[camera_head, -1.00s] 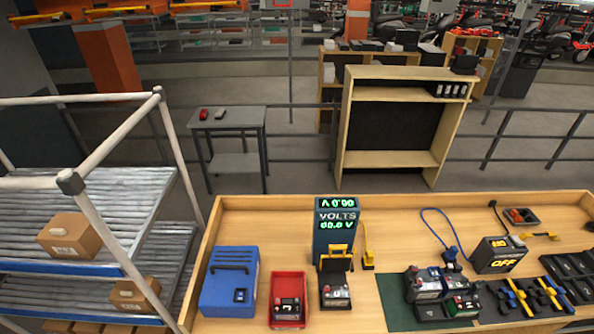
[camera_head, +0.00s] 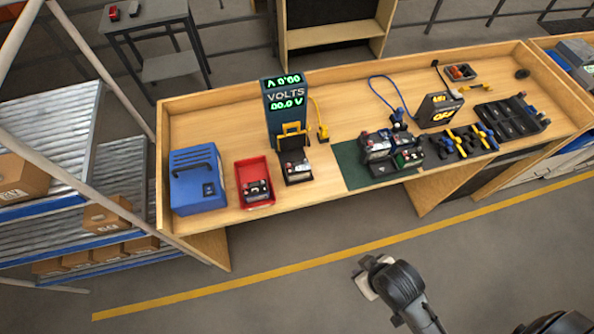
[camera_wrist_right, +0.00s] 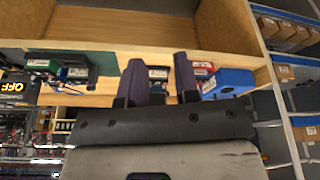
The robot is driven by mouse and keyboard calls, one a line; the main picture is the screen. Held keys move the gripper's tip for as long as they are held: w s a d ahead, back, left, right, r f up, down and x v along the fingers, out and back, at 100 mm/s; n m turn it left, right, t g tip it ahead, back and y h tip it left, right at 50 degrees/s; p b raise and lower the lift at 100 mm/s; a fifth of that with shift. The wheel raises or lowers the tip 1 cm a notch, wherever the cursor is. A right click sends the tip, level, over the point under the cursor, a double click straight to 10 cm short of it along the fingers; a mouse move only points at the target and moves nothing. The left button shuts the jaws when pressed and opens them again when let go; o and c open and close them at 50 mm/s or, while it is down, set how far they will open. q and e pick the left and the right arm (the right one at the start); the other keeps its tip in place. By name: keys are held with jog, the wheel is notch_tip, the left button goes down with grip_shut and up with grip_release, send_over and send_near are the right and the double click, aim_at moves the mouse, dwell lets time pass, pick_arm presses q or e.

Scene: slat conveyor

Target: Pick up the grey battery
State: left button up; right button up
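Several batteries stand on the dark green mat (camera_head: 352,170) on the workbench. A dark battery (camera_head: 256,191) lies in the red tray (camera_head: 243,173), and another (camera_head: 297,169) stands before the voltmeter. I cannot tell for sure which is the grey one. My right gripper (camera_wrist_right: 158,68) is open and empty in the wrist view, its two dark fingers apart, with bench items beyond. In the head view it is in front of the bench, apart from it. My left gripper is not in view.
A blue case (camera_head: 197,180) stands at the bench's left end and a voltmeter (camera_head: 283,108) behind the batteries. A black charger (camera_head: 437,109) and a black rack (camera_head: 510,117) are to the right. Roller shelves (camera_head: 50,120) stand left. Floor before the bench is clear.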

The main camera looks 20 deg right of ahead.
jog(key=shift+o, duration=0.5)
jog(key=shift+o, duration=1.4)
jog(key=o, duration=0.6)
